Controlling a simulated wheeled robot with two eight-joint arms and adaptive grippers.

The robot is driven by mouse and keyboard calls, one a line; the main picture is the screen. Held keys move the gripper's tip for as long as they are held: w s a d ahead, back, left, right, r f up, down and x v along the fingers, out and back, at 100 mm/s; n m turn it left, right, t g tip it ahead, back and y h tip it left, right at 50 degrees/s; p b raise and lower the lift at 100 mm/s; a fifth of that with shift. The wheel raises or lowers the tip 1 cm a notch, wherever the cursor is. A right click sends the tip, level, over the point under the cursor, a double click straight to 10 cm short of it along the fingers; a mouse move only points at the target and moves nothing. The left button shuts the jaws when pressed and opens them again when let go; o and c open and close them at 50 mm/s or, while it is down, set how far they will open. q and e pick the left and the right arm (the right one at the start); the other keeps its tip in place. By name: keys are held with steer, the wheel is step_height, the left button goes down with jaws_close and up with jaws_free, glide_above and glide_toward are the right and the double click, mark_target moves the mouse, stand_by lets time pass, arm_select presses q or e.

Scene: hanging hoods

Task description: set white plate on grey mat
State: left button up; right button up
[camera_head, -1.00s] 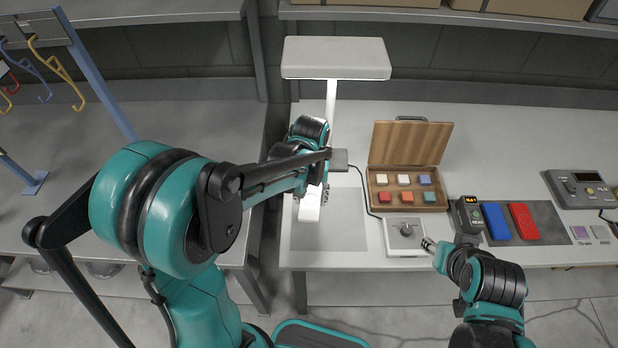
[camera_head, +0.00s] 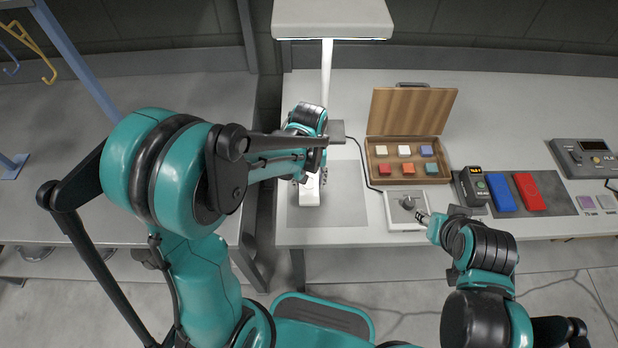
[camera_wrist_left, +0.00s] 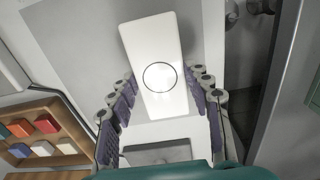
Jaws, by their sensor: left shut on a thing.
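The white plate (camera_head: 310,192) is a flat white rectangle. In the left wrist view the plate (camera_wrist_left: 150,45) shows a thin dark ring and a bright glare. My left gripper (camera_head: 309,177) is shut on it; in the left wrist view its purple finger pads (camera_wrist_left: 165,100) stand on either side of the plate. The light grey mat (camera_head: 343,205) lies on the table under the plate, which is over the mat's left part. I cannot tell whether plate and mat touch. My right gripper (camera_head: 422,216) is beside the knob box; its jaws are too small to read.
A lamp (camera_head: 333,20) stands behind the mat. An open wooden box (camera_head: 408,185) with coloured blocks and the white knob box (camera_head: 393,214) are to the right. Farther right, blue (camera_head: 501,192) and red (camera_head: 529,191) blocks lie on a dark mat. A table gap is at left.

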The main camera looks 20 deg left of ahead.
mark_target(309, 183)
arm_select(q)
steer(key=shift+f+b, duration=0.4)
steer(key=shift+f, duration=0.55)
arm_select(e)
steer(key=shift+f, duration=0.8)
arm_select(q)
steer(key=shift+f+b, duration=0.6)
arm_select(e)
steer(key=shift+f, duration=0.55)
arm_select(q)
steer(key=o, duration=1.4)
steer(key=shift+c, duration=0.2)
steer(key=shift+r, duration=0.15)
step_height(309, 183, up, 12)
